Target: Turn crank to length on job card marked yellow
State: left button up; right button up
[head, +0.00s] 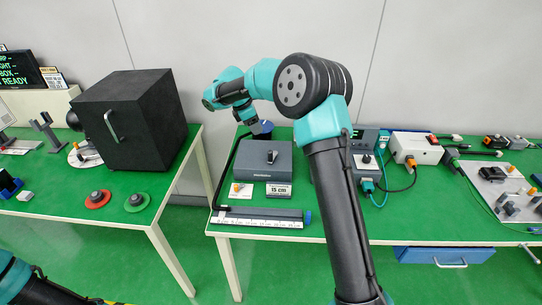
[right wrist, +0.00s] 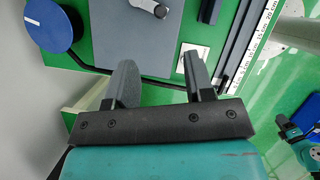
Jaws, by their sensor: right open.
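A white ruler (head: 260,222) runs along a dark rail at the front. My right gripper (head: 250,120) is open and empty at the table's back left, its fingers (right wrist: 162,82) apart above a black bent rod. A blue round knob (right wrist: 50,25) is at upper left there.
A blue cap (head: 308,218) ends the rail. My right arm crosses above the table. To the right stand a white box (head: 415,147), cables and a metal plate (head: 505,185). The left table holds a black cabinet (head: 135,115) and red and green discs. A gap separates the tables.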

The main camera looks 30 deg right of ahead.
aim_at(269, 151)
jog(key=x, duration=1.7)
jog(key=shift+s+a, duration=0.1)
jog(key=shift+a, duration=0.05)
jog(key=shift+c, duration=0.5)
jog(key=shift+r, duration=0.1)
grip_shut()
jog(key=shift+a+m, duration=0.1)
jog(key=shift+m, duration=0.2)
